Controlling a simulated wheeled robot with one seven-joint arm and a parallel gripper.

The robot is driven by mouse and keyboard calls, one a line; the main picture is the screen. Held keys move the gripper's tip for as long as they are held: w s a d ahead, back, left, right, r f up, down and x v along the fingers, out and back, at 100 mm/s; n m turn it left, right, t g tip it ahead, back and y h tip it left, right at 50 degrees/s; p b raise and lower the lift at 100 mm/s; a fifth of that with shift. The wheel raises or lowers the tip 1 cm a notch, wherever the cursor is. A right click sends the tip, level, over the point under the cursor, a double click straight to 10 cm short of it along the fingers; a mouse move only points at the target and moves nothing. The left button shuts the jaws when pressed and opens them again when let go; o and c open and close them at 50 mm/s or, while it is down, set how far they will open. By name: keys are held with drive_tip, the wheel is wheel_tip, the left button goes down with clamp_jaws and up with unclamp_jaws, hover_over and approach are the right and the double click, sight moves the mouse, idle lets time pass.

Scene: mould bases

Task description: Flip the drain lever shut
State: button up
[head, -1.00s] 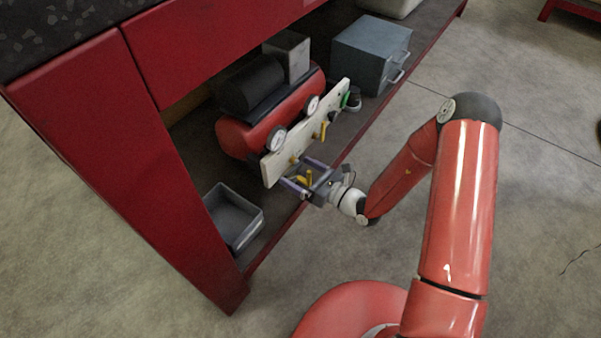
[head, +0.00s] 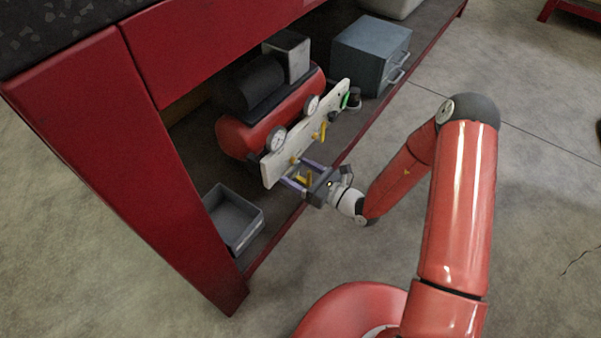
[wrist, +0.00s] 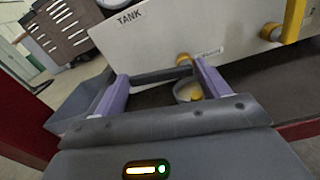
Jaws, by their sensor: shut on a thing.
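A pale panel (head: 268,172) marked TANK stands upright in front of a red tank (head: 235,137). It also fills the top of the wrist view (wrist: 150,48). The yellow drain lever (head: 304,180) sits low at the panel's near end, between the purple fingers of my gripper (head: 297,174). In the wrist view my gripper (wrist: 162,90) is at the panel's lower edge, and the lever's yellow pivot (wrist: 183,58) shows beside a small label. My gripper is shut on the lever; the contact itself is mostly hidden.
Another yellow lever (head: 323,130) and a green handle (head: 345,99) stick out farther along the panel, near two gauges (head: 276,139). A grey tray (head: 258,222) sits left on the shelf, a grey drawer box (head: 365,60) behind. A red bench post (head: 130,175) stands left; open floor lies right.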

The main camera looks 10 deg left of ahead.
drive_tip(key=shift+s+f+n, duration=0.15)
drive_tip(key=shift+f+n, duration=0.2)
drive_tip(key=shift+n, duration=0.65)
drive_tip(key=o, duration=1.3)
drive_tip(key=shift+o, duration=0.2)
drive_tip(key=v, duration=0.7)
drive_tip(key=shift+d, duration=0.3)
drive_tip(key=shift+s, duration=0.1)
